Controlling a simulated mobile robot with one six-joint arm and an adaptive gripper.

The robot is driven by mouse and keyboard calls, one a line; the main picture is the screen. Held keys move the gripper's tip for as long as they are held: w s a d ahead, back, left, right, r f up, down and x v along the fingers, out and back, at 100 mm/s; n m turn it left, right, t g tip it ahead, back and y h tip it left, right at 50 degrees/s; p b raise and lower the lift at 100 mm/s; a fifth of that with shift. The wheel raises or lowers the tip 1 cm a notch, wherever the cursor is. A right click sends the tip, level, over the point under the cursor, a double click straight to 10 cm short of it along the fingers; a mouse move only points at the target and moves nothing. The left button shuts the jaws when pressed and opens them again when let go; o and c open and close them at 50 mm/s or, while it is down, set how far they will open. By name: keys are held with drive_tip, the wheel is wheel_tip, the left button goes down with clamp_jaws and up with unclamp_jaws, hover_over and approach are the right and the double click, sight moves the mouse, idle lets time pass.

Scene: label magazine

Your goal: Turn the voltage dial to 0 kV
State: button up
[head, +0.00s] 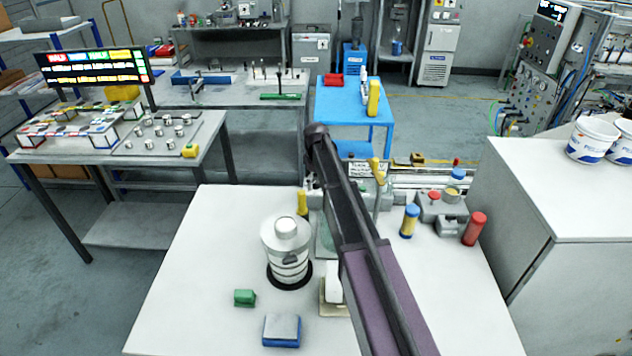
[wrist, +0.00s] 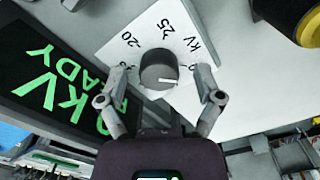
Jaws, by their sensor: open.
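In the wrist view the voltage dial (wrist: 159,68) is a dark round knob with a white pointer line near its lower edge. My gripper (wrist: 162,76) is open, with one finger on each side of the knob and gaps between. A dark display (wrist: 25,90) at left shows green characters including kV and part of READY. The exact value under the pointer cannot be told. In the head view my arm crosses the bench, and I cannot make out the dial or gripper.
On the white bench (head: 190,300) stand a ribbed white canister (head: 287,262), a green block (head: 245,298), a blue-and-white block (head: 282,330) and a red cylinder (head: 475,229). In the wrist view a yellow-and-black object (wrist: 296,18) is at upper right. The bench's front left is clear.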

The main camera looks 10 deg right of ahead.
sight(316, 181)
drive_tip(key=shift+m, duration=0.4)
drive_tip(key=m, duration=1.7)
drive_tip(key=shift+m, duration=0.4)
drive_tip(key=m, duration=0.6)
drive_tip(key=shift+r+m+p, duration=0.4)
drive_tip(key=shift+r+p, duration=0.05)
wheel_tip(316, 181, up, 13)
drive_tip(key=p, duration=1.3)
drive_tip(key=shift+f, duration=0.1)
idle(0.6)
